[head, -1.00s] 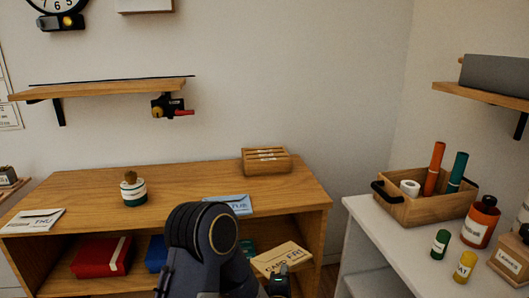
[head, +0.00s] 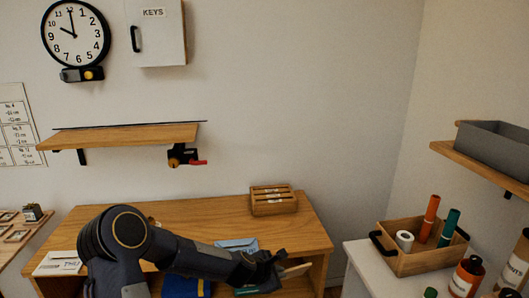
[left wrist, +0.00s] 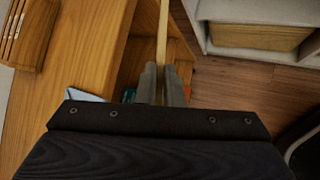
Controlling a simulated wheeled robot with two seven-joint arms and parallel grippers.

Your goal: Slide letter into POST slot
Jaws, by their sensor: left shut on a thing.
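My left gripper (head: 278,268) is shut on a tan letter (head: 295,271) in front of the shelf unit's right end. The letter shows nearly edge-on. In the left wrist view the letter (left wrist: 163,38) is a thin strip running up from between the two grey fingers (left wrist: 163,85). A wooden slotted rack (head: 273,204) stands at the back right of the unit's top, beyond and above the letter, apart from it. It also shows in the left wrist view (left wrist: 35,35). Its small labels are unreadable, so I cannot tell which slot is POST. My right gripper is out of view.
A blue letter (head: 237,244) and a white letter (head: 58,263) lie on the wooden unit's top (head: 215,212). A wall shelf (head: 120,137) hangs above. A white cabinet with a wooden caddy (head: 420,262) and bottles stands at right. The top around the rack looks clear.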

